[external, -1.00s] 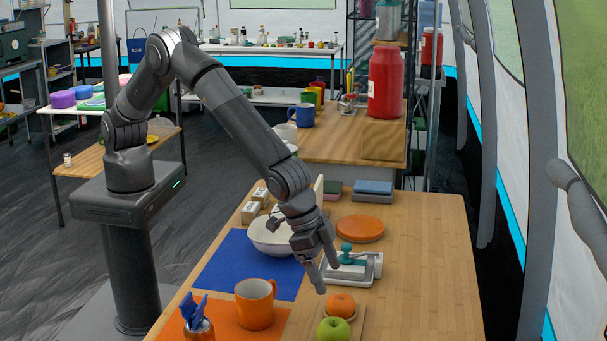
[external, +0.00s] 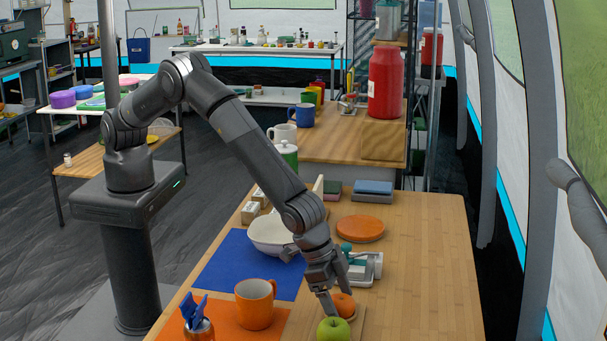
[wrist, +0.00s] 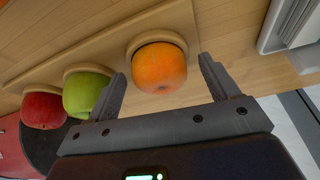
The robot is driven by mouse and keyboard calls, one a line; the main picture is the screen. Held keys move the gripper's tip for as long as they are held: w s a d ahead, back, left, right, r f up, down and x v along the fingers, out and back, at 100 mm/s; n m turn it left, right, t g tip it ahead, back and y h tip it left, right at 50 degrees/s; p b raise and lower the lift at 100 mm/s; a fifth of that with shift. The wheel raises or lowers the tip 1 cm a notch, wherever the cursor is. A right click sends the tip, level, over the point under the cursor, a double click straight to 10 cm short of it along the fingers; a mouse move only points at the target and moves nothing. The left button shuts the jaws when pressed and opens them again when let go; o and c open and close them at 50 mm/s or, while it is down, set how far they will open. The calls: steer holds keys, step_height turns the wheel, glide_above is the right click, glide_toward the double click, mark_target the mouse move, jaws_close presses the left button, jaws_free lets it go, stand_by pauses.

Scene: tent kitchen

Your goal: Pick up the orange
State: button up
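The orange (external: 343,304) rests in a round hollow of a wooden holder (external: 359,326) near the front of the table. It also shows in the wrist view (wrist: 159,68), between and just beyond the two fingers. My gripper (wrist: 161,85) is open, with one finger on each side of the orange and a gap on the right side. In the external view my gripper (external: 338,304) is low at the orange and partly covers it. Whether the fingers touch the orange cannot be told.
A green apple (wrist: 87,94) sits beside the orange, close to my left finger, and a red apple (wrist: 43,110) beyond it. A grey and teal device (external: 364,266) stands behind the orange. An orange mug (external: 256,304) stands to the left. The table's right side is clear.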

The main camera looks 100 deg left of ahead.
steer(key=c, duration=1)
steer(key=shift+r, duration=0.1)
steer(key=shift+c, duration=0.2)
